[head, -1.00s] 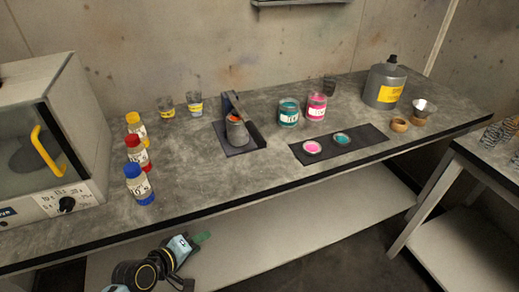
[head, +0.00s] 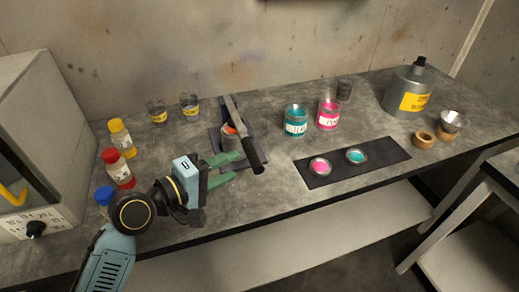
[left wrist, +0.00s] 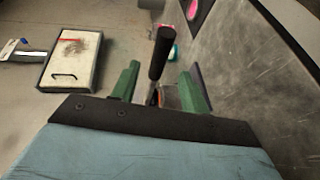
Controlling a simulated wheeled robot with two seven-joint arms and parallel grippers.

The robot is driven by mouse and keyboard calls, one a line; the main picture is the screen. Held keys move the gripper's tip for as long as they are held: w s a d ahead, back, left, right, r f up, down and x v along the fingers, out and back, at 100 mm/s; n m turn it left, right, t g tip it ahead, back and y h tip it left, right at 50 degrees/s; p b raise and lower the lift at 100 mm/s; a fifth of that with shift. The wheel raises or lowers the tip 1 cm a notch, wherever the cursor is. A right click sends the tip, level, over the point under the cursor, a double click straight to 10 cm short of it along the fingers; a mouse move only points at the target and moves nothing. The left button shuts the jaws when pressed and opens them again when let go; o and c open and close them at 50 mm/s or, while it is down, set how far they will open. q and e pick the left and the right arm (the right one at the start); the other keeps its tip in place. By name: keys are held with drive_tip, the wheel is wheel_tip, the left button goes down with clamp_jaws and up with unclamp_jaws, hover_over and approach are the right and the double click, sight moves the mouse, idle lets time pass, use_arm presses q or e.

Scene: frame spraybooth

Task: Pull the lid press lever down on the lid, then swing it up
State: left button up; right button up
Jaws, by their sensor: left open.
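The lid press stands on the bench in the head view, with a dark base plate (head: 217,146). Its lever (head: 237,118) reaches forward over a grey can with an orange top (head: 228,130) and ends in a black handle (head: 252,155). The can's lid is partly hidden by the lever and fingers. My left gripper (head: 234,167) is open, its green fingertips just left of the handle. In the left wrist view the black handle (left wrist: 160,52) shows between the two green fingers (left wrist: 159,86), in line with the gap. I cannot tell whether it touches them. My right gripper is out of view.
Yellow, red and blue-capped bottles (head: 119,168) stand near my left arm. Teal (head: 295,121) and pink (head: 328,114) jars stand right of the press, behind a dark mat (head: 388,152) with two small lids. A grey jug (head: 409,90) stands far right. The bench front between is clear.

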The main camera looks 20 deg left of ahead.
sight(257, 155)
use_arm(q)
drive_tip(key=x, duration=0.9)
drive_tip(key=shift+a+f, duration=0.1)
drive_tip(key=shift+f, duration=0.05)
drive_tip(key=shift+w, duration=0.25)
drive_tip(key=shift+c, duration=0.5)
clamp_jaws()
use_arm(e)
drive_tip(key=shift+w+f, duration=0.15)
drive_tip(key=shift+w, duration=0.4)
